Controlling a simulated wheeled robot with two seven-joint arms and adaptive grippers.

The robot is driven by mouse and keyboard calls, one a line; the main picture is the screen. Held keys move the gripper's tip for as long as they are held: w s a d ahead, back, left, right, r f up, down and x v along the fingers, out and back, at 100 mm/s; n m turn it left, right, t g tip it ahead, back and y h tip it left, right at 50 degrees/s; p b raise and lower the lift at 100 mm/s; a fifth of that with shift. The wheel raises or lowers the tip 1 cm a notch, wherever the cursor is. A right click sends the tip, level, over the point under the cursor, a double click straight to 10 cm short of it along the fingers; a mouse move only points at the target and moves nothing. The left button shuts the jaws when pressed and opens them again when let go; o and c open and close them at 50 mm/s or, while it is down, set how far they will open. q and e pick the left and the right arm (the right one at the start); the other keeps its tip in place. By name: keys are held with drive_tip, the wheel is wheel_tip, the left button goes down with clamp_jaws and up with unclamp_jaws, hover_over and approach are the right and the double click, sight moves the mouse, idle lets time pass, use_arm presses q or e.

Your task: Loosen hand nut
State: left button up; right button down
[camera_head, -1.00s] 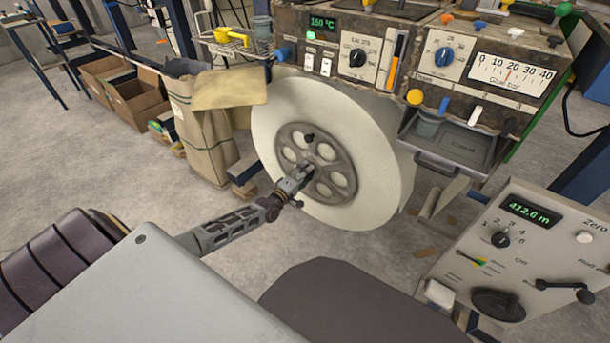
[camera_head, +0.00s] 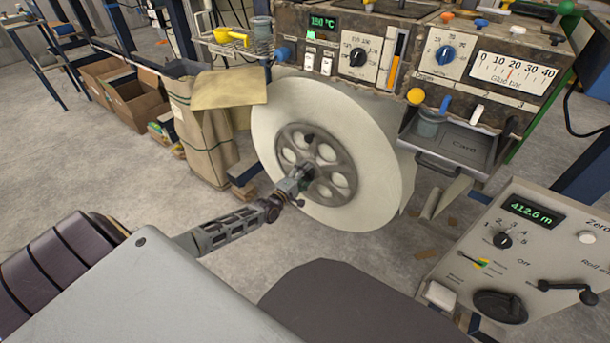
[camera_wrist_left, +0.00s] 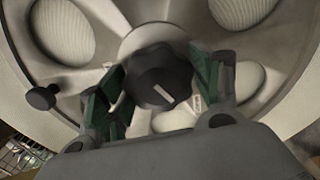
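The hand nut (camera_wrist_left: 160,77) is a black lobed knob with a pale mark on its face. It sits at the hub of the grey spoked wheel (camera_wrist_left: 100,15) in the left wrist view. In the head view the wheel (camera_head: 343,157) is at the centre of a large white roll (camera_head: 378,140), and my gripper hides the nut. My left gripper (camera_head: 306,178) reaches the hub from the lower left. My right gripper is not in view.
A smaller black knob (camera_wrist_left: 41,97) stands out from the wheel, left of the fingers. The machine's control panel (camera_head: 385,55) is above the roll. A drawer (camera_head: 455,150) and a grey control box (camera_head: 520,250) are to the right. A paper sack (camera_head: 205,140) stands to the left.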

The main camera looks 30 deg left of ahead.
use_arm(q)
drive_tip(key=shift+o, duration=0.9)
drive_tip(key=shift+s, duration=0.15)
drive_tip(key=s, duration=1.1)
drive_tip(key=shift+s+a, duration=0.3)
drive_tip(key=shift+a, duration=0.15)
idle(0.4)
